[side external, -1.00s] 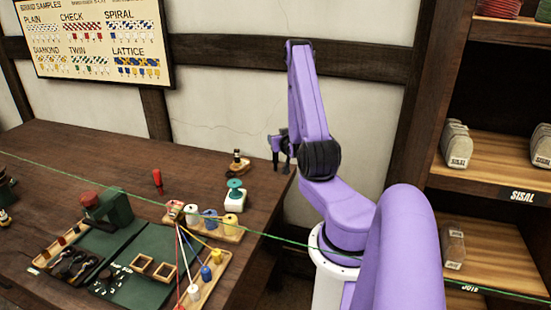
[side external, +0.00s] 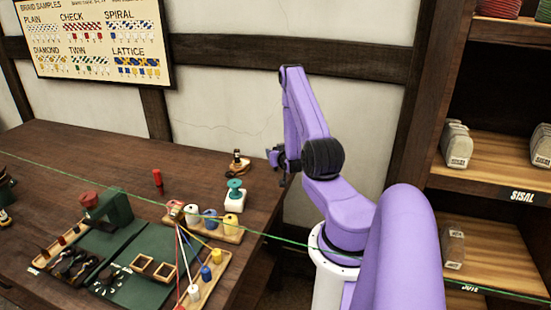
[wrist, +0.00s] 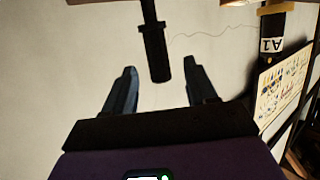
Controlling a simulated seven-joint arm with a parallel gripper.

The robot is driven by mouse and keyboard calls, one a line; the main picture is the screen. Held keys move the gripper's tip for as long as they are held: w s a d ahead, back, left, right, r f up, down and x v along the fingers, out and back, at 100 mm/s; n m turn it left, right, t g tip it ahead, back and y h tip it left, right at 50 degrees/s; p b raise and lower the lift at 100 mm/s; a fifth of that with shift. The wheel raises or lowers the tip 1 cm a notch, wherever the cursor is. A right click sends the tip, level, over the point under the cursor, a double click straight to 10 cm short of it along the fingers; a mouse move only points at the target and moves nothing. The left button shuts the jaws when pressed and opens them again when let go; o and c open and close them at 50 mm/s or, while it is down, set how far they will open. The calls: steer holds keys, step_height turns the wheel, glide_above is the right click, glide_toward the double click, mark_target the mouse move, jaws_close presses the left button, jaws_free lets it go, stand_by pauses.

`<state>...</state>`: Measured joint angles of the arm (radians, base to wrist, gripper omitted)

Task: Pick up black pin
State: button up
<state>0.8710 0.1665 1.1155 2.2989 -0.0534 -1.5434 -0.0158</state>
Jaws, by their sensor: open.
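In the wrist view a black rod with a thicker grip-like end (wrist: 155,52) reaches in from the top edge, against the pale wall. It looks like the black pin; its far end is cut off. My gripper (wrist: 159,68) is open, and the rod's thick end shows between its two fingertips. I cannot tell how far apart in depth they are. In the side view my gripper (side external: 273,157) is beyond the table's back right, near the wall, turned toward the left. I cannot make out the pin there.
A dark item labelled A1 (wrist: 272,35) is right of the rod. The table (side external: 110,155) holds a wooden-based item (side external: 238,168), a green spool on a white block (side external: 235,195), a red-handled tool (side external: 158,182) and bobbin racks (side external: 205,285). A green cord (side external: 275,237) crosses the front.

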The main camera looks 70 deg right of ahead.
steer(key=shift+x, duration=2.2)
jaws_close()
